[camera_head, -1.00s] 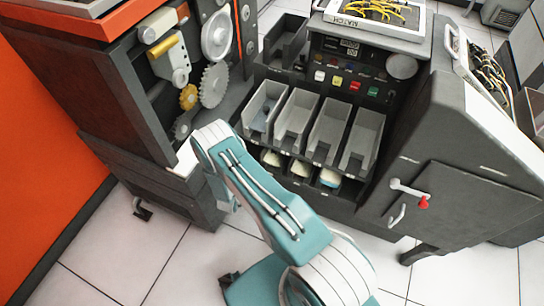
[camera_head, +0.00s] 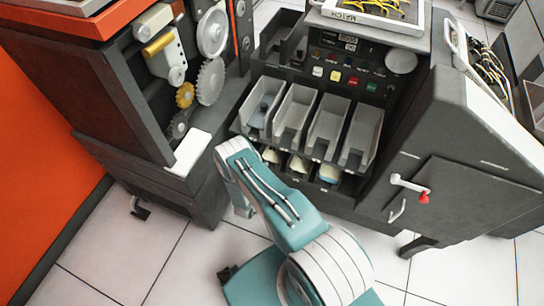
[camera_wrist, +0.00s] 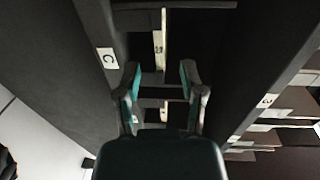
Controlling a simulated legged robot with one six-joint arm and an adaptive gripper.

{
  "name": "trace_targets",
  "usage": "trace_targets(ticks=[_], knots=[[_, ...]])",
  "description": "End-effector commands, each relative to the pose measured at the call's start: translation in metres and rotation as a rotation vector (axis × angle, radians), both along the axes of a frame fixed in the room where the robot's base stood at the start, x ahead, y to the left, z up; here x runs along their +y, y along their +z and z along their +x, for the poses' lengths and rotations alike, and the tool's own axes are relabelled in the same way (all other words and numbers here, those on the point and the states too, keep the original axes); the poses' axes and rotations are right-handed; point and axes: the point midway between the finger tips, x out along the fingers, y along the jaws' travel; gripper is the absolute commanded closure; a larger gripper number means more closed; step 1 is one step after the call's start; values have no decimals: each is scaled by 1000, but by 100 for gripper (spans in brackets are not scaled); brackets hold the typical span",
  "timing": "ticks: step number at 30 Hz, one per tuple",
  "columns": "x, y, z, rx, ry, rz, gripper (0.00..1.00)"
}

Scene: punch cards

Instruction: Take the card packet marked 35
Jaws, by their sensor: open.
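In the wrist view my gripper (camera_wrist: 160,80) is open, with a teal-padded finger on each side. A narrow pale upright strip (camera_wrist: 159,40) with small markings shows beyond the fingers, between them; I cannot tell if it is a packet edge or a label. No number 35 is readable. In the head view several pale packets (camera_head: 299,165) lie in the dark lower slots of the card machine, partly behind my arm. My gripper is hidden there by my arm.
Several grey bins (camera_head: 294,112) stand above the lower slots. A dark wall with a plate marked C (camera_wrist: 107,58) is close left of my gripper; shelves with pale labels (camera_wrist: 267,101) are at right. A geared cabinet (camera_head: 120,110) stands left of my arm. Tiled floor (camera_head: 450,280) is clear in front.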

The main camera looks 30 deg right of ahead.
Motion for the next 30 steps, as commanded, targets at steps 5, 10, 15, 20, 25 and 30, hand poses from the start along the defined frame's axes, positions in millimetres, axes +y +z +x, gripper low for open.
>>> trace_targets(ticks=[5,10,15,20,25,30], knots=[[-15,-2,11,-1,-1,1,49],[-29,-3,22,-1,-1,0,49],[-42,-5,32,-1,-1,1,49],[-53,-7,41,1,0,1,49],[-59,-7,46,0,1,0,49],[-59,-7,47,0,1,0,49]])
